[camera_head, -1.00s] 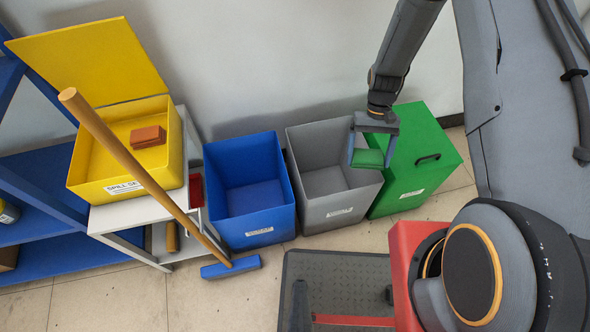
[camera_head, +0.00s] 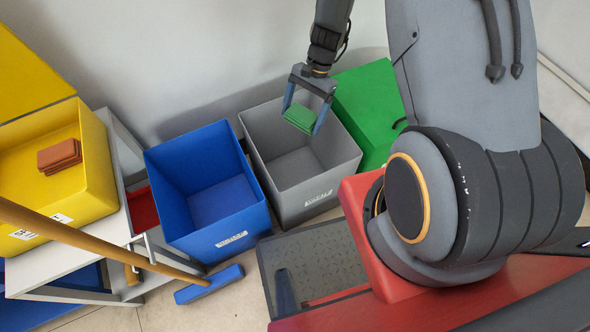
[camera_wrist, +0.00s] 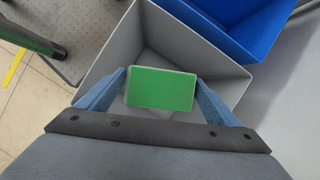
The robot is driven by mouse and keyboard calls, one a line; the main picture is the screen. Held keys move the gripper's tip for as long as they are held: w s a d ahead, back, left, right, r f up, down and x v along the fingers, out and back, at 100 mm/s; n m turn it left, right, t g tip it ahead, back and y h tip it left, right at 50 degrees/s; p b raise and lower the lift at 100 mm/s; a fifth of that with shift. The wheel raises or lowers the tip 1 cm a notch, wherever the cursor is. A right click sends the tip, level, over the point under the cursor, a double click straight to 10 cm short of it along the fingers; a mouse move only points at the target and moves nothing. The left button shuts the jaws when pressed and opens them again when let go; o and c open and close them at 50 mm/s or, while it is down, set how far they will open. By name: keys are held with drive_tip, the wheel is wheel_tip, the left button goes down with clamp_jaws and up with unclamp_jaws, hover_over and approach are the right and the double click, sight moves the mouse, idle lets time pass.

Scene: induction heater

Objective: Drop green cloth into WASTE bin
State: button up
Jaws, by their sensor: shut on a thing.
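The green cloth (camera_head: 300,117) is a small folded block held between the fingers of my gripper (camera_head: 302,110). In the wrist view the cloth (camera_wrist: 160,89) sits between the two blue fingertips of my gripper (camera_wrist: 162,92). My gripper is shut on it and hangs over the open grey bin (camera_head: 337,151), which looks empty inside. In the wrist view the grey bin (camera_wrist: 118,62) lies below the cloth. The bin's front label (camera_head: 318,198) is too small to read.
An open blue bin (camera_head: 163,193) stands left of the grey one, and a closed green bin (camera_head: 366,100) right. A yellow box (camera_head: 98,165) with reddish-brown blocks (camera_head: 60,156) sits on a cart. A broom (camera_head: 90,238) leans in front.

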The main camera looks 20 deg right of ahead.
drive_tip(key=w+f+m+b, duration=0.1)
drive_tip(key=w+f+m+t+b, duration=0.1)
drive_tip(key=m+b, duration=0.1)
drive_tip(key=w+d+f+m+y+b, duration=0.1)
drive_tip(key=f+m+b, duration=0.1)
drive_tip(key=shift+w+t, duration=0.2)
drive_tip(key=shift+t, duration=0.1)
wheel_tip(320, 180, down, 6)
drive_tip(key=b, duration=0.5)
drive_tip(key=shift+r, duration=0.1)
drive_tip(key=o, duration=0.9)
drive_tip(key=v, duration=0.8)
drive_tip(key=shift+p, duration=0.35)
